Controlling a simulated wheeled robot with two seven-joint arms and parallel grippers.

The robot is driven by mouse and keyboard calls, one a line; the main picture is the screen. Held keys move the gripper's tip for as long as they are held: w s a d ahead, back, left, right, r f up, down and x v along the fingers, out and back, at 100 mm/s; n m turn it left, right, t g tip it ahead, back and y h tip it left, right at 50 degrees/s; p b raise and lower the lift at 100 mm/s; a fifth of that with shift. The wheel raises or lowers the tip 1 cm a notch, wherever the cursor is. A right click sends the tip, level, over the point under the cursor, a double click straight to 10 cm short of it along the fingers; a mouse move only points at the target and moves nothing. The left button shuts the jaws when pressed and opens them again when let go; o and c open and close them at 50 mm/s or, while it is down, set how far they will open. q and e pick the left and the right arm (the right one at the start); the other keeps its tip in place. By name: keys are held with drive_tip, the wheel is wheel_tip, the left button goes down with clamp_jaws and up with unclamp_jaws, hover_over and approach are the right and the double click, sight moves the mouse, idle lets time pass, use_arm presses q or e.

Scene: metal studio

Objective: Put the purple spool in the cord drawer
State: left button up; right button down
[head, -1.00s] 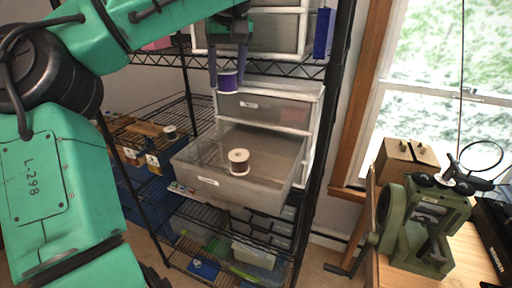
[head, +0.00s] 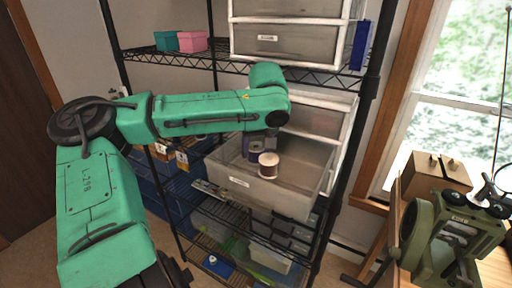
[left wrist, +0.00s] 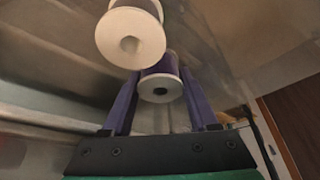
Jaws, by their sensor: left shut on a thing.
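The purple spool (head: 256,150) is in my left gripper (head: 258,144), which is shut on it, inside the open cord drawer (head: 275,196). The drawer is see-through grey and pulled out from a white-framed unit. A brown spool with pale ends (head: 268,166) stands in the drawer, close in front of the purple one. In the left wrist view the purple spool (left wrist: 161,82) is between my purple fingers (left wrist: 158,98), with the other spool (left wrist: 131,34) beside it. I cannot tell whether the purple spool touches the drawer floor. My right gripper is out of view.
Black wire shelving surrounds the drawer unit. A closed drawer (head: 284,39) is above, with a blue box (head: 361,45) beside it. Teal and pink boxes (head: 192,42) sit on the upper shelf. A green machine (head: 451,236) stands on a bench at right.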

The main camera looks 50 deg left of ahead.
use_arm(q)
drive_tip(key=shift+w+f, duration=0.1)
drive_tip(key=o, duration=1.3)
drive_tip(key=shift+w+d, duration=0.1)
drive_tip(key=shift+o, duration=0.2)
drive_tip(key=shift+r, duration=0.3)
drive_tip(key=b+v, duration=0.2)
drive_tip(key=v, duration=0.9)
drive_tip(key=shift+r, duration=0.3)
drive_tip(key=shift+d, duration=0.15)
